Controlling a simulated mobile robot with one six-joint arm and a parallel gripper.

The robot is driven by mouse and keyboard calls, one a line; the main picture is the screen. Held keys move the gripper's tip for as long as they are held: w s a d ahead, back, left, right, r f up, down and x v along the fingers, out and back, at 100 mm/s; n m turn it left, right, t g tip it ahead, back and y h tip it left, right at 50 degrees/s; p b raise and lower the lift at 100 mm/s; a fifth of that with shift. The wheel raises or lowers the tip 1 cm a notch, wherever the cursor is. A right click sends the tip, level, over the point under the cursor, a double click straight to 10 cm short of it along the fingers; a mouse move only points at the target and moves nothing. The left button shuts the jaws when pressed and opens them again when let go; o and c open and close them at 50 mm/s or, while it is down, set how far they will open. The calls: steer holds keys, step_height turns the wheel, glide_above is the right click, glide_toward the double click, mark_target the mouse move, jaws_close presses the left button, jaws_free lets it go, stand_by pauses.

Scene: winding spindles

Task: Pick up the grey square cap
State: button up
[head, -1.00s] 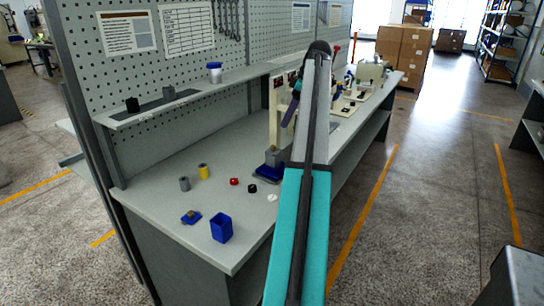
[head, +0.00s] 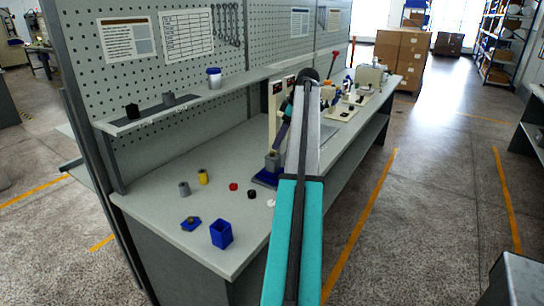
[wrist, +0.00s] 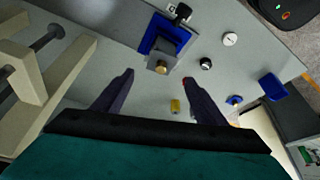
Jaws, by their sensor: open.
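A grey square piece (head: 272,161), which I take to be the cap, sits on a blue base (head: 263,178) at the foot of the cream press-like stand. In the wrist view the grey square piece (wrist: 168,49) is on the blue base (wrist: 150,43), with a brass-coloured round stub (wrist: 161,68) on its near side. My gripper (wrist: 158,79) is open and empty, its two dark fingers apart, with the piece just beyond the fingertips. In the head view my gripper (head: 281,137) is just above the piece, and my arm hides part of the stand.
On the bench are a grey cylinder (head: 184,189), a yellow cylinder (head: 203,177), a red cap (head: 233,187), a black cap (head: 252,194) and a blue box (head: 221,234). The cream stand (wrist: 55,75) is close on the left in the wrist view. A shelf (head: 185,103) runs above.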

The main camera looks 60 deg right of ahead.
mark_target(273, 152)
steer(key=shift+w+a+f, duration=0.1)
steer(key=shift+w+f, duration=0.1)
steer(key=shift+f, duration=0.35)
steer(key=shift+f, duration=0.1)
steer(key=shift+p+x, duration=0.7)
steer(key=shift+x, duration=1.85)
steer(key=shift+s, duration=0.1)
steer(key=c, duration=1.2)
